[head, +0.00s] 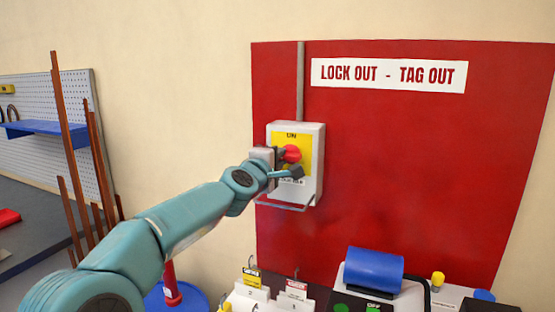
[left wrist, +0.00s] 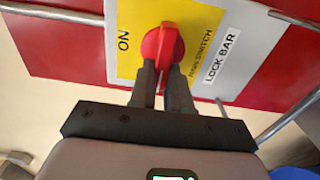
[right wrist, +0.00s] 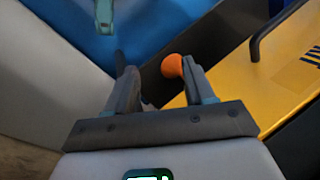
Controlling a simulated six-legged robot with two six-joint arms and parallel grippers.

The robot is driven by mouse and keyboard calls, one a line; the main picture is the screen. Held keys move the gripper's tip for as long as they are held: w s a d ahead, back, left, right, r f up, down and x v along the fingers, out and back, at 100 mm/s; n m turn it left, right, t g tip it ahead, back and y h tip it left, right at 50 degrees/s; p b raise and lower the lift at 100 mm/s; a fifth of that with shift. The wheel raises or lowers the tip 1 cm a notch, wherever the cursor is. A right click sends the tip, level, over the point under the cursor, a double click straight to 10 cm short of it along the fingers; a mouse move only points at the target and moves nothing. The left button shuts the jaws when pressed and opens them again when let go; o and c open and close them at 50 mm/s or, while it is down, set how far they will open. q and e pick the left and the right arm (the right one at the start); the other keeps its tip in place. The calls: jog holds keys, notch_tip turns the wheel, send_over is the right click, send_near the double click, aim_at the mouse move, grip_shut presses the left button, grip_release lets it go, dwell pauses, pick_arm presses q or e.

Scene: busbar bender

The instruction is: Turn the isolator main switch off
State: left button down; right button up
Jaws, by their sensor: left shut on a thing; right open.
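The isolator main switch is a light grey box (head: 314,135) with a yellow plate (head: 277,138) on the red board. Its red rotary knob (head: 291,153) sits below the word ON; the knob also shows in the left wrist view (left wrist: 162,42). My left gripper (head: 288,165) reaches in from the left. Its fingers are shut on the knob, one on each side. In the sideways left wrist view, the ON label lies left of the knob. No OFF label is visible on the plate. My right gripper (right wrist: 155,82) is open, with no object visibly held.
A grey bar (head: 285,205) runs below the switch box, and a conduit (head: 300,80) rises above it. Lockout tags (head: 252,278) and a blue roll (head: 374,269) lie below. An orange ball (right wrist: 172,66) shows by my right gripper's right finger; contact is unclear.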

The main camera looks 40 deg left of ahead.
pick_arm(q)
jog(key=c, duration=1.1)
grip_release()
jog(key=b+v, duration=0.1)
jog(key=v, duration=1.5)
jog(key=shift+s+f, duration=0.1)
jog(key=shift+s, duration=0.05)
